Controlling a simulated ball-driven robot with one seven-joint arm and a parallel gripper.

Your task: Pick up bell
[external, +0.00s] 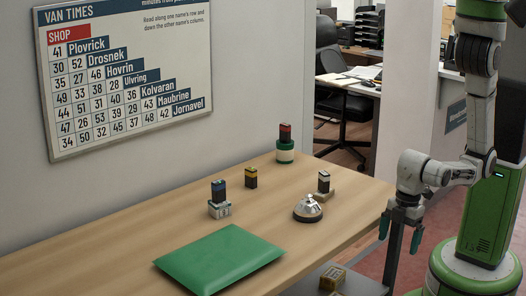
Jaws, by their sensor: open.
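The bell (308,209) is a silver dome on a dark base. It stands upright on the wooden counter (342,224), near the counter's right edge. My gripper (400,240) is to the right of the bell in the picture, apart from it. Its two teal fingers point down and are spread open with nothing between them. My gripper hangs beyond the counter's right edge.
A green envelope (220,258) lies in front. A brown block (332,277) sits lower down.

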